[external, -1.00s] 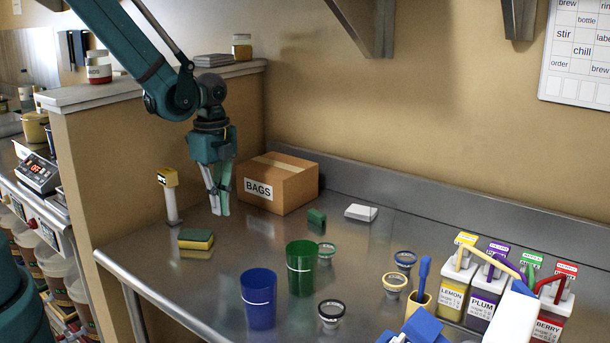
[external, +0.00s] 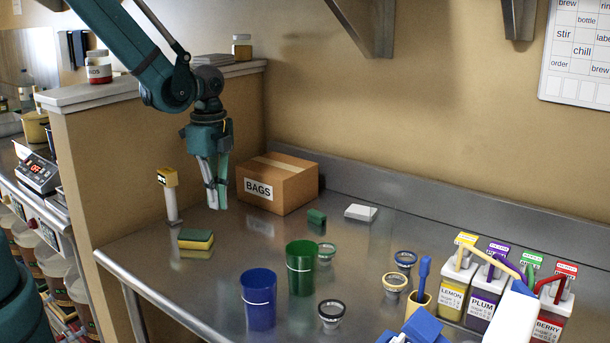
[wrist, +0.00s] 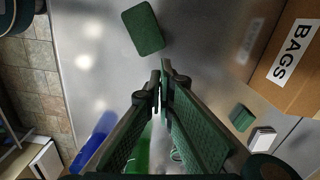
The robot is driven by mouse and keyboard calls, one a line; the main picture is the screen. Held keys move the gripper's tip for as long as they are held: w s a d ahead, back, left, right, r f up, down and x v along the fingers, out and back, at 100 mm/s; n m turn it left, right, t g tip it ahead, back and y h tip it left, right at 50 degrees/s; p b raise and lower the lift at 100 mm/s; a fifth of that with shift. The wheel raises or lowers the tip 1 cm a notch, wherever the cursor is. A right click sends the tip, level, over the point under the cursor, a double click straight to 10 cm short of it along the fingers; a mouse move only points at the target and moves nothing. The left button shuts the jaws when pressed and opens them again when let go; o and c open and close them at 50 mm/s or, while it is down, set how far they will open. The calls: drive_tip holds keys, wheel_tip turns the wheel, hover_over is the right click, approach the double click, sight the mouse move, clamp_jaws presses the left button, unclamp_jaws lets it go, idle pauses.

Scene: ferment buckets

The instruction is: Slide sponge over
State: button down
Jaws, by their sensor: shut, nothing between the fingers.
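A yellow and green sponge (external: 196,239) lies flat on the steel table, green side up, near the left end. Its green top (wrist: 144,28) also shows in the wrist view, just beyond my fingertips and a little left. My gripper (external: 218,207) is shut and empty, pointing down, to the right of the sponge and apart from it. The shut fingertips also show in the wrist view (wrist: 161,75). A small green block (external: 316,216), perhaps another sponge, lies on the table right of the cardboard box.
A cardboard box labelled BAGS (external: 278,184) stands just right of my gripper. A yellow-topped post (external: 169,195) stands behind the sponge. Blue (external: 258,299) and green (external: 301,268) cups stand in front, right of the sponge. The table's left edge is near the sponge.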

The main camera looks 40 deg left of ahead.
sight(196, 239)
drive_tip(key=s+n+b, duration=0.2)
drive_tip(key=s+n, duration=1)
drive_tip(key=n, duration=1)
drive_tip(key=shift+s+r, duration=0.15)
drive_tip(key=shift+d, duration=0.1)
drive_tip(key=shift+f, duration=0.2)
drive_tip(key=shift+f+b, duration=0.95)
drive_tip(key=shift+f, duration=3.9)
drive_tip(key=shift+w+a, duration=0.5)
drive_tip(key=shift+w, duration=0.4)
drive_tip(key=shift+w+a, duration=0.5)
drive_tip(key=shift+w, duration=0.35)
drive_tip(key=shift+w, duration=0.1)
